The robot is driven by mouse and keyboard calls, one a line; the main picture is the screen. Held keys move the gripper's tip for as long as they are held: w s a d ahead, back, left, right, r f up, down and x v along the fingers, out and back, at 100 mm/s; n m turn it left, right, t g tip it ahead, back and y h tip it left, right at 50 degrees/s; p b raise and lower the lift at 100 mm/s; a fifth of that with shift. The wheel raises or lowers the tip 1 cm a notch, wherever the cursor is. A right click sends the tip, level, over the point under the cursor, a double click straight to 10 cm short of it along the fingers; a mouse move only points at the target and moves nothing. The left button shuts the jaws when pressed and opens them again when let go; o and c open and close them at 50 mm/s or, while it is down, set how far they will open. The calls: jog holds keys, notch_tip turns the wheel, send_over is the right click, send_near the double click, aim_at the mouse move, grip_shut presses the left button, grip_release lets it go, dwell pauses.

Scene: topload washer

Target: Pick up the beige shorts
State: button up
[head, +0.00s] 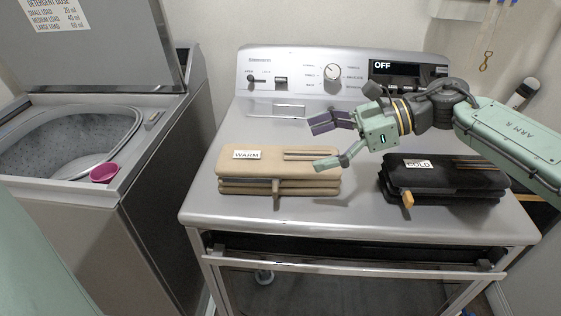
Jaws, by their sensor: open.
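The beige shorts (250,177) lie folded in a neat stack at the left of the grey metal top of the dryer-like machine. A white label reading WARM sits on them. My gripper (320,144) is open and points left, above and near the right back part of the beige shorts. One finger is purple and farther back; the other is green, with its tip close over or at the right end of the shorts. I cannot tell whether that tip touches the cloth. Nothing is between the fingers.
A folded black garment (440,185) labelled COLD lies to the right, below my arm. Behind stands a control panel (300,72) with a knob and an OFF display. At the left, an open topload washer (60,140) has a pink cup (104,173) on its rim. The machine top's front strip is clear.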

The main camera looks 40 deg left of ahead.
aim_at(281, 154)
jog(key=p+x, duration=0.1)
jog(key=x, duration=0.1)
jog(key=p+x, duration=0.2)
jog(key=x, duration=0.1)
jog(key=shift+s+d+r, duration=0.1)
jog(key=shift+s+r, duration=0.15)
jog(key=shift+s, duration=0.05)
jog(key=shift+s+a+f, duration=0.1)
jog(key=shift+a+f, duration=0.1)
jog(key=shift+f, duration=0.05)
jog(key=shift+c, duration=0.2)
jog(key=c, duration=1.5)
